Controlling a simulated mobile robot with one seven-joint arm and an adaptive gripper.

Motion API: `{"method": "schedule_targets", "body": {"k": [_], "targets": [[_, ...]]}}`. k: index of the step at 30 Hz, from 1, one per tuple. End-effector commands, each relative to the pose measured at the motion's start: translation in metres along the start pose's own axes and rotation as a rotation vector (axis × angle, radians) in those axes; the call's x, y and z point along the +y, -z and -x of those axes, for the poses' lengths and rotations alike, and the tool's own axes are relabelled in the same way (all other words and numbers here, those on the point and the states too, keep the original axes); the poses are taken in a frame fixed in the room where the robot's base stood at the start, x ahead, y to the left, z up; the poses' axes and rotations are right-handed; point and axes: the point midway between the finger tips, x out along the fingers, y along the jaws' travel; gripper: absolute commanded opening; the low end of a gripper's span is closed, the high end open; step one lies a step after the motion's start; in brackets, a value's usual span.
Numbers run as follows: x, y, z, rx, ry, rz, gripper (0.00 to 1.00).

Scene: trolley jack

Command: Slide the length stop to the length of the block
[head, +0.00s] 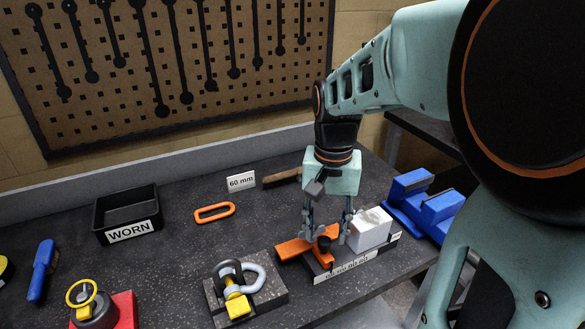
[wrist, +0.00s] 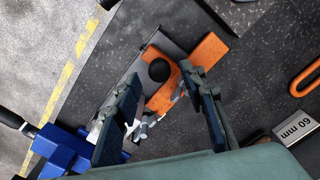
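The length stop is an orange slider (head: 322,258) with a black knob (head: 324,243), on a dark rail with a pale scale strip (head: 346,266) along its front. My gripper (head: 326,234) points down over the stop, fingers apart and empty, one on either side of the knob. Whether they touch the stop cannot be told.
A "60 mm" card (head: 241,182) stands behind, near an orange ring (head: 215,212) and a wooden handle (head: 282,177). A blue vise (head: 424,204) is right of the rail. A shackle fixture (head: 238,282) stands left; a black WORN bin (head: 127,213) is further left.

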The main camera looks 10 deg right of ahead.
Motion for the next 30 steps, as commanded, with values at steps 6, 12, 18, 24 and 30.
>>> {"method": "schedule_targets", "body": {"k": [6, 12, 18, 24, 30], "targets": [[0.000, 0.000, -0.020, 0.000, 0.000, 0.000, 0.38], [0.000, 0.000, -0.021, 0.001, 0.000, 0.000, 0.38], [0.000, 0.000, -0.021, 0.001, 0.000, 0.000, 0.27], [0.000, 0.000, -0.021, 0.001, 0.000, 0.000, 0.05], [0.000, 0.000, -0.021, 0.001, 0.000, 0.000, 0.00]]}}
